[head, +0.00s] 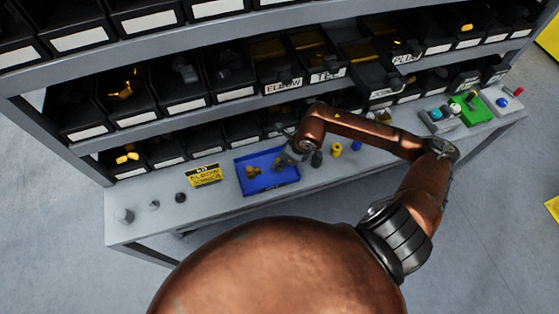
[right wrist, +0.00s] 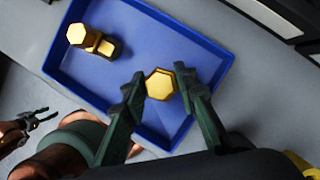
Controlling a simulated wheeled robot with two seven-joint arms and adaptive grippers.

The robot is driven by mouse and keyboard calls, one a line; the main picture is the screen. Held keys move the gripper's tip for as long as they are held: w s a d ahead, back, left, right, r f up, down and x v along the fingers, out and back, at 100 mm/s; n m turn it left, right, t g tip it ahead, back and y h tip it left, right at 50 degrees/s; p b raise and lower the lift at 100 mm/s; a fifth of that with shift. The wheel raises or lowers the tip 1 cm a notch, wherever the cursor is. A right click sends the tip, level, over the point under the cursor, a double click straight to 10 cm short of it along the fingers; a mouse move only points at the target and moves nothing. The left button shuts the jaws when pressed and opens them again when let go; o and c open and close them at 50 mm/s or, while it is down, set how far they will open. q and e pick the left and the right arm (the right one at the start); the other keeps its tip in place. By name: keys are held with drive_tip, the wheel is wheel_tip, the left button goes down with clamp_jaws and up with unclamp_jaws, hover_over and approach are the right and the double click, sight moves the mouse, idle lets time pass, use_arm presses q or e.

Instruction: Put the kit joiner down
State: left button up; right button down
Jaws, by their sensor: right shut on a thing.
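The kit joiner (right wrist: 160,84), a gold piece with a hexagonal face, is between the fingers of my right gripper (right wrist: 159,86), which is shut on it. The gripper holds it over the blue tray (right wrist: 145,25), near one side wall. I cannot tell whether the joiner touches the tray floor. Another gold fitting (right wrist: 92,40) lies in the tray, apart from the joiner. In the head view my right gripper (head: 287,159) reaches over the right part of the blue tray (head: 265,190). My left gripper (right wrist: 43,120) shows small at the left of the right wrist view, fingers apart and empty.
A yellow and black sign (head: 204,175) stands left of the tray on the grey bench (head: 145,225). Small dark and grey parts lie further left. Shelves of black bins rise behind.

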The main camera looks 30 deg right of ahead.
drive_tip(key=shift+f, duration=0.1)
drive_tip(key=c, duration=1.5)
unclamp_jaws()
drive_tip(key=shift+c, duration=0.2)
drive_tip(key=v, duration=1.2)
drive_tip(key=shift+w+a, duration=0.1)
